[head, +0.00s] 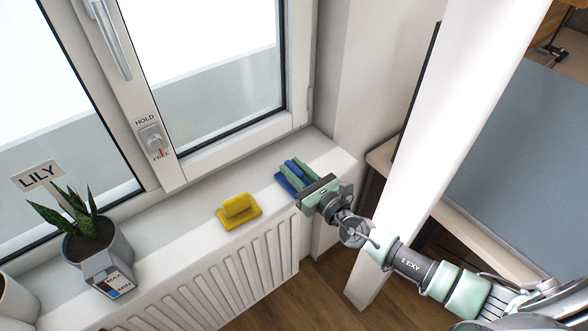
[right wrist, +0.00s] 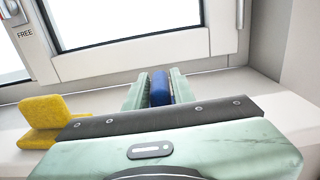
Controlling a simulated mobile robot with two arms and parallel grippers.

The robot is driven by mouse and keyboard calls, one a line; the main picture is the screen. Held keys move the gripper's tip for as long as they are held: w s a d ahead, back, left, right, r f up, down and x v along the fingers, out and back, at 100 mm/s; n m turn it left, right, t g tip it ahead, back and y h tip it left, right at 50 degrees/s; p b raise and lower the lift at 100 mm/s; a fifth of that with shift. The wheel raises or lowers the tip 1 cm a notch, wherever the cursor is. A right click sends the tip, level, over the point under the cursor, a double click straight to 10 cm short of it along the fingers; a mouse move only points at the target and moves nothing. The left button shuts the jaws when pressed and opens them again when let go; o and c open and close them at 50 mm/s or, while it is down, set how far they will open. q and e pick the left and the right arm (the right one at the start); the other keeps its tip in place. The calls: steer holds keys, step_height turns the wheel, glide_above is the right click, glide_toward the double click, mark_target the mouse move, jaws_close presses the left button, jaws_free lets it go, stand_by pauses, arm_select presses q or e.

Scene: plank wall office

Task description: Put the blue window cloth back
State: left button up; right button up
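The blue window cloth (head: 284,183) is on the white window sill near its right end, partly hidden by my right gripper. My right gripper (head: 291,171) reaches over the sill from the right, with its two green fingers on either side of the cloth's raised part. In the right wrist view the blue cloth (right wrist: 160,89) fills the space between the fingers, with no clear gap on either side, so the gripper looks shut on it. I cannot tell whether the cloth is clear of the sill. My left gripper is not in view.
A yellow cloth (head: 239,209) with a raised grip lies on the sill to the left. A potted plant (head: 92,246) with a LILY sign (head: 37,175) stands farther left. A radiator (head: 215,290) is below, a white wall edge (head: 440,130) right.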

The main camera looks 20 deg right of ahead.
steer(key=shift+o, duration=0.9)
steer(key=shift+r, duration=0.25)
steer(key=b+v, duration=0.2)
steer(key=v, duration=1)
steer(key=shift+b, duration=0.3)
